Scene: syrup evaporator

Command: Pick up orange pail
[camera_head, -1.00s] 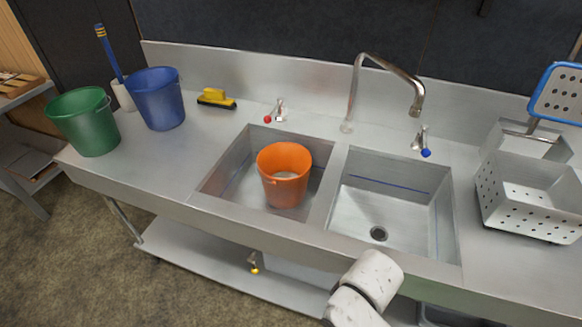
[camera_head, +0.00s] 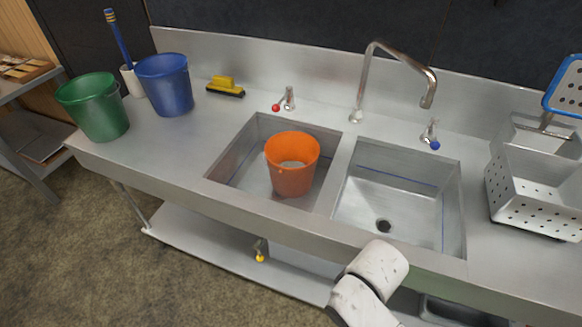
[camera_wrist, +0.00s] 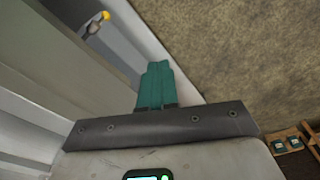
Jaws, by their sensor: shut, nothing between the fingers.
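The orange pail (camera_head: 291,172) stands upright in the left sink basin (camera_head: 240,178) in the head view. Its top is open and its rim rises near the basin's rim level. My gripper (camera_wrist: 156,68) shows in the wrist view as teal fingers closed together with nothing between them. It is over the area beside the bench's lower shelf and the floor, away from the pail. In the head view only a white part of my arm shows, in front of the right basin; the gripper itself is out of sight there. The pail is not in the wrist view.
The right basin (camera_head: 400,205) is empty, with a tall faucet (camera_head: 365,80) behind. A green pail (camera_head: 92,108) and blue pail (camera_head: 166,85) stand at left. A yellow brush (camera_head: 225,87) lies near the backsplash. A perforated metal basket (camera_head: 535,190) stands at right. The counter's left front is clear.

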